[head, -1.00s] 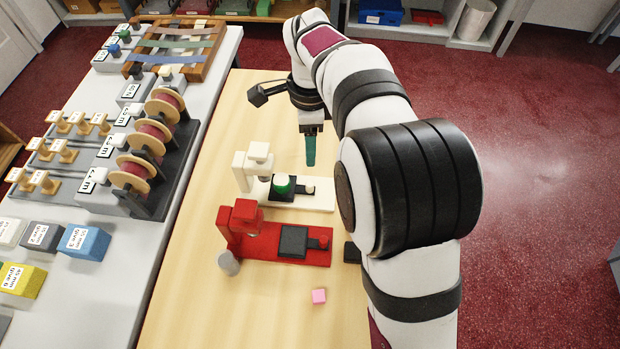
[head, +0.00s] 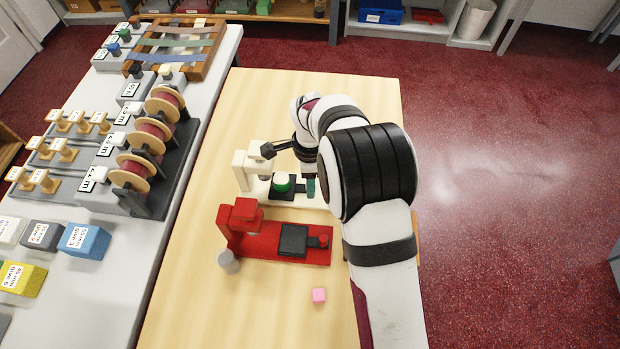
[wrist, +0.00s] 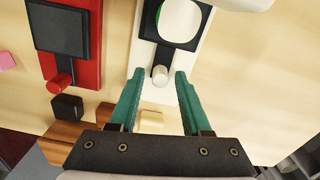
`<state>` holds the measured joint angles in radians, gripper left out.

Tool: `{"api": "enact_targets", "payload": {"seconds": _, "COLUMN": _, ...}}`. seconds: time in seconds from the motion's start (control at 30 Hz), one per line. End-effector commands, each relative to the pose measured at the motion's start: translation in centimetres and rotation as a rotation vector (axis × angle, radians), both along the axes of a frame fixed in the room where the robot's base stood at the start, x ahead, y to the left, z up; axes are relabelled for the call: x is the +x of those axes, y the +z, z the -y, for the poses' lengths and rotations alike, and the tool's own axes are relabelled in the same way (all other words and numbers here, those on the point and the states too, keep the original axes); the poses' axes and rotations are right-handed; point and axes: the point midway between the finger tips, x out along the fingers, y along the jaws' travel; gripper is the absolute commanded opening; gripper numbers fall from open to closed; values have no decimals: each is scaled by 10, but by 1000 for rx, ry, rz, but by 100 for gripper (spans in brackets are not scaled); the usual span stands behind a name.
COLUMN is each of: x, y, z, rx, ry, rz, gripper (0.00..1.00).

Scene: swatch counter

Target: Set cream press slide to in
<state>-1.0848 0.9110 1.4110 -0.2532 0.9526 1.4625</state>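The cream press (head: 240,172) stands on the wooden table. Its dark slide plate (head: 276,193) carries a green and white round piece (head: 283,182) and lies out in front of the press head. A cream knob (wrist: 160,76) sits at the near end of the slide in the wrist view. My gripper (wrist: 157,78) is open, with its teal fingers on either side of the knob and a gap to each side. In the head view the gripper (head: 310,188) is low at the slide's right end, partly hidden by my arm.
The red press (head: 275,242) stands just in front, its dark slide plate (head: 293,240) out. A pink cube (head: 319,295) and a grey knob (head: 229,262) are near it. Wooden and black blocks (wrist: 68,107) lie close by in the wrist view. Spools (head: 148,138) stand on the left counter.

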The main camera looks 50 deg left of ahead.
Motion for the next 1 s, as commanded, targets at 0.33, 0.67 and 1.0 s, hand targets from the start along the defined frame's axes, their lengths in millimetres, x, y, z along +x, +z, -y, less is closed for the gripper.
{"api": "enact_targets", "payload": {"seconds": 0.33, "x": 0, "y": 0, "z": 0, "rx": 0, "ry": 0, "rz": 0, "gripper": 0}}
{"api": "enact_targets", "payload": {"seconds": 0.67, "x": 0, "y": 1, "z": 0, "rx": 0, "ry": 0, "rz": 0, "gripper": 0}}
{"api": "enact_targets", "payload": {"seconds": 1.0, "x": 0, "y": 1, "z": 0, "rx": 0, "ry": 0, "rz": 0, "gripper": 0}}
